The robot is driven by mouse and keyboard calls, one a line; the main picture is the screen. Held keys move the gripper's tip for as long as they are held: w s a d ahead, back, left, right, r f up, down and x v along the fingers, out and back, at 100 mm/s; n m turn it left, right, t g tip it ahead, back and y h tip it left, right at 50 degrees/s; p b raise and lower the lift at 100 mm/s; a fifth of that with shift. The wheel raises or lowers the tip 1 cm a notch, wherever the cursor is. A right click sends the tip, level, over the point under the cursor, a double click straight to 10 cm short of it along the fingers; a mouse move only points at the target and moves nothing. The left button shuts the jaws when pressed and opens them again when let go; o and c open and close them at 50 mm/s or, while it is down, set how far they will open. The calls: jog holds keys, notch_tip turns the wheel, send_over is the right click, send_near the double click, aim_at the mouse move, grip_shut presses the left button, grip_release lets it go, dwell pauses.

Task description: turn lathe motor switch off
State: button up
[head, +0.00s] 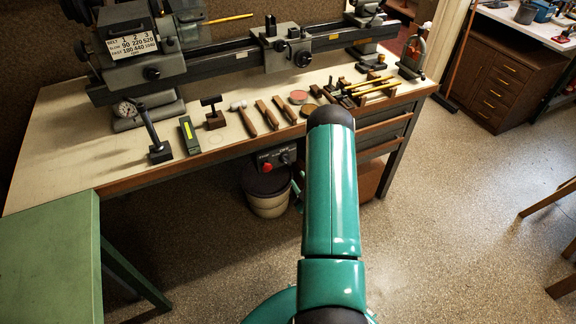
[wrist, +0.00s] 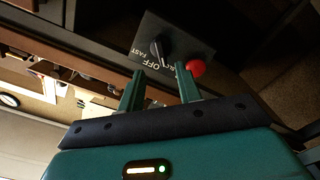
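The lathe motor switch is a black rotary knob (wrist: 157,48) on a dark plate marked FAST, OFF and SLOW in the wrist view. I cannot tell surely which mark the knob points at. A red button (wrist: 196,68) sits beside it on the plate. The plate hangs under the bench's front edge in the head view, where the knob (head: 284,158) and red button (head: 266,167) look small. My gripper (wrist: 159,70) is open and empty, its two fingers apart, pointing at the plate just short of the knob. In the head view my arm mostly hides it.
The lathe (head: 235,55) stands on the bench (head: 80,150), with hand tools along its front. A bucket (head: 267,200) stands on the floor below the switch. A green table (head: 50,260) is at left. The floor at right is mostly clear.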

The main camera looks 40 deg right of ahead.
aim_at(289, 164)
jog(key=x, duration=0.9)
jog(key=shift+c, duration=0.2)
grip_shut()
